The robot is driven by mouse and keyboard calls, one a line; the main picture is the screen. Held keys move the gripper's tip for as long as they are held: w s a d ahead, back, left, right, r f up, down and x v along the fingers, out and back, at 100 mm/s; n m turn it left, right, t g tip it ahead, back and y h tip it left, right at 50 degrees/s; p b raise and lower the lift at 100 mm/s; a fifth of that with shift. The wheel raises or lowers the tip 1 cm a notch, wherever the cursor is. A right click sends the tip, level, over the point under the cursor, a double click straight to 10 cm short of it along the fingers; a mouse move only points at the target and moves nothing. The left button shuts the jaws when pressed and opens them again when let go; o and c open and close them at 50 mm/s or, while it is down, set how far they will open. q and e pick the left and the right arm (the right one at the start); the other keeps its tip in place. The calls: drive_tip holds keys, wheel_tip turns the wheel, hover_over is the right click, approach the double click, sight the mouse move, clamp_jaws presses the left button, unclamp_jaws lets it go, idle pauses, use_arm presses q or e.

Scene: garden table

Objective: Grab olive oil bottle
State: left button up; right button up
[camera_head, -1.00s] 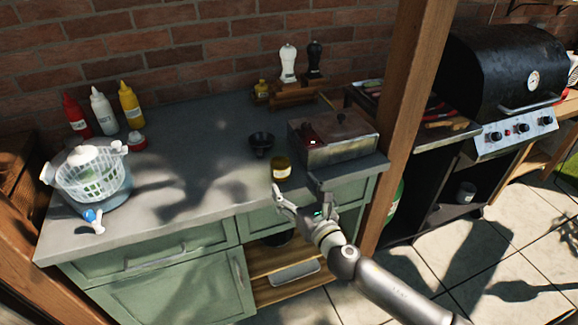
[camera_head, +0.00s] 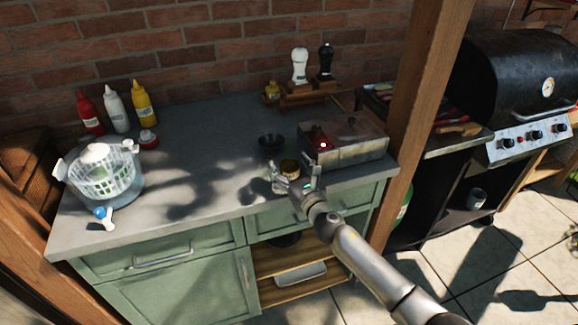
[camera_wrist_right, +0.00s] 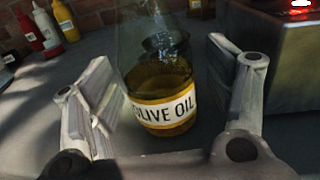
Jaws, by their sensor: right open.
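The olive oil bottle (camera_wrist_right: 160,95) is clear glass with golden-brown oil and a white "OLIVE OIL" label. It stands upright on the grey worktop (camera_head: 200,210). In the right wrist view it is between the spread fingers of my right gripper (camera_wrist_right: 160,105), with a gap on both sides. Its top is cut off by the frame's upper edge. In the head view my right gripper (camera_head: 294,186) is at the worktop's front edge, and the bottle (camera_head: 289,167) shows just behind its fingers. My left gripper is not in view.
A dark bowl (camera_head: 271,143) is just behind the bottle. A metal box (camera_head: 345,145) stands close on the right. A salad spinner (camera_head: 103,175) and red, white and yellow squeeze bottles (camera_head: 116,110) are at the left. A wooden post (camera_head: 425,110) rises right of the worktop.

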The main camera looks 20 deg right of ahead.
drive_tip(key=shift+w, duration=0.1)
drive_tip(key=c, duration=1.1)
drive_tip(key=shift+r, duration=0.1)
drive_tip(key=shift+c, duration=0.9)
drive_tip(key=shift+r, duration=0.2)
